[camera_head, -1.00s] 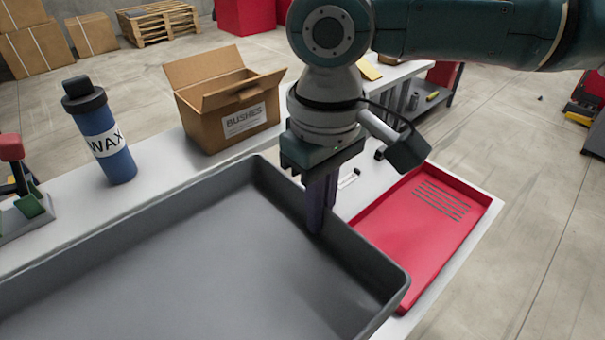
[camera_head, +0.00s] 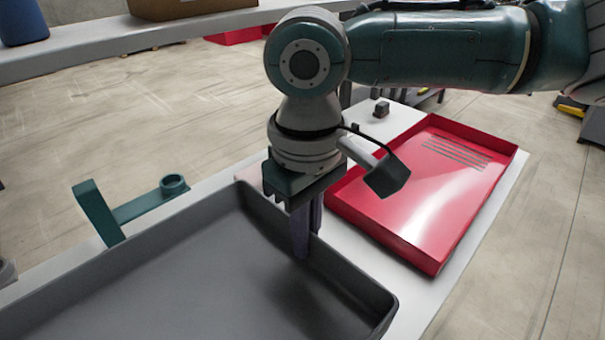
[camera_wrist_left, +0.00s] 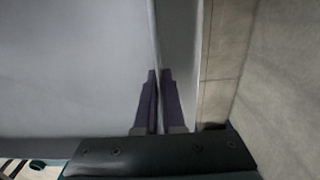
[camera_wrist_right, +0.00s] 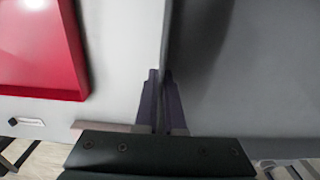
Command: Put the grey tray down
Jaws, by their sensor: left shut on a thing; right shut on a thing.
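The grey tray (camera_head: 165,275) is a wide, shallow, dark tray filling the lower left of the head view. My right gripper (camera_head: 303,250) points down and is shut on the tray's wall near its right end. The right wrist view shows its fingers (camera_wrist_right: 160,105) on either side of the wall. In the left wrist view my left gripper (camera_wrist_left: 158,105) is shut on another wall of the grey tray (camera_wrist_left: 75,65). The left gripper is outside the head view. The tray is over a white table (camera_head: 440,310); whether its underside touches cannot be told.
A red tray (camera_head: 405,210) with slots lies on the table, right of the grey tray. A teal bracket (camera_head: 140,207) stands beyond the grey tray's far edge. A small dark object (camera_head: 381,110) sits farther back. Another counter with a cardboard box (camera_head: 185,8) is behind.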

